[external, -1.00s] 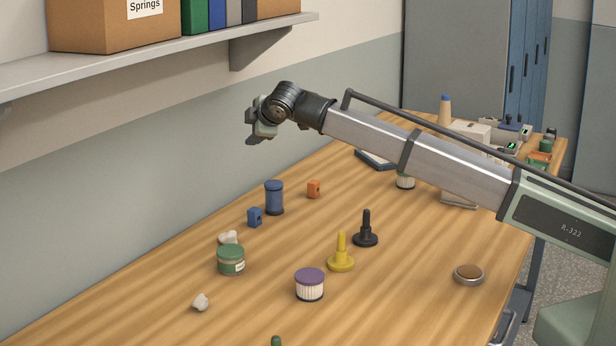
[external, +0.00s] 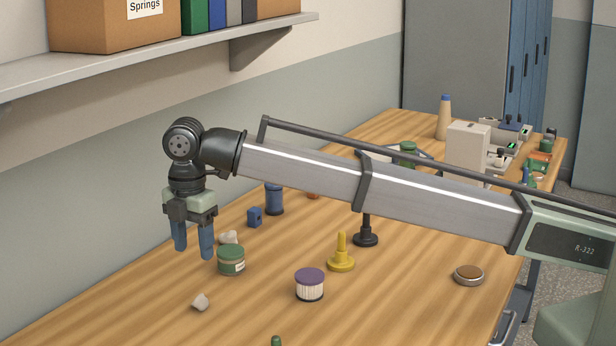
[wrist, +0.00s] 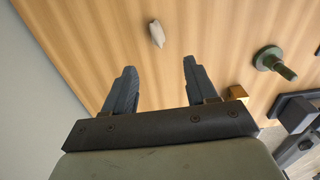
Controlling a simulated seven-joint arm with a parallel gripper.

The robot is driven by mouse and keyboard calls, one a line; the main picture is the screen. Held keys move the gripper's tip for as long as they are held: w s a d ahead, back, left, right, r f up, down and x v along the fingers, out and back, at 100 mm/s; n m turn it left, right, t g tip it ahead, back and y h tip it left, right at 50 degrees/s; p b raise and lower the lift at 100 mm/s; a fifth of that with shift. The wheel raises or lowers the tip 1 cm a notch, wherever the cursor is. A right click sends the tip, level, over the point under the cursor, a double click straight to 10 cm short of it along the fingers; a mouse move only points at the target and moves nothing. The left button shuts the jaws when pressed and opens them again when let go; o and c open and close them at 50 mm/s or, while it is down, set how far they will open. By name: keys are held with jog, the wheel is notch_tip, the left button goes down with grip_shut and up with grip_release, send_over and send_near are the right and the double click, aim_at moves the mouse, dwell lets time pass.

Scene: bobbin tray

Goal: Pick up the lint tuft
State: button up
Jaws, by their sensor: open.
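Two small pale lumps lie on the wooden table, and I cannot tell for sure which is the lint tuft. One pale lump (external: 201,302) lies alone near the front left. The other whitish lump (external: 229,237) is partly hidden behind the green jar. My gripper (external: 194,253) points down, open and empty, above the left side of the table. In the wrist view a single pale lump (wrist: 156,33) lies beyond the open fingertips (wrist: 159,66), roughly in line with the space between them. Nothing touches the fingers.
The green jar (external: 231,260) stands just right of my gripper. A purple-lidded jar (external: 309,285), yellow peg (external: 341,254), black peg (external: 365,234), blue block (external: 255,217) and blue cylinder (external: 274,199) stand farther right. A green knobbed piece (wrist: 272,60) shows in the wrist view. The wall borders the left.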

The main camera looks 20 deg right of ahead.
aim_at(210, 284)
jog(key=f, duration=1.2)
jog(key=shift+w+f, duration=0.25)
jog(key=shift+w, duration=0.05)
jog(key=shift+c, duration=0.4)
grip_shut()
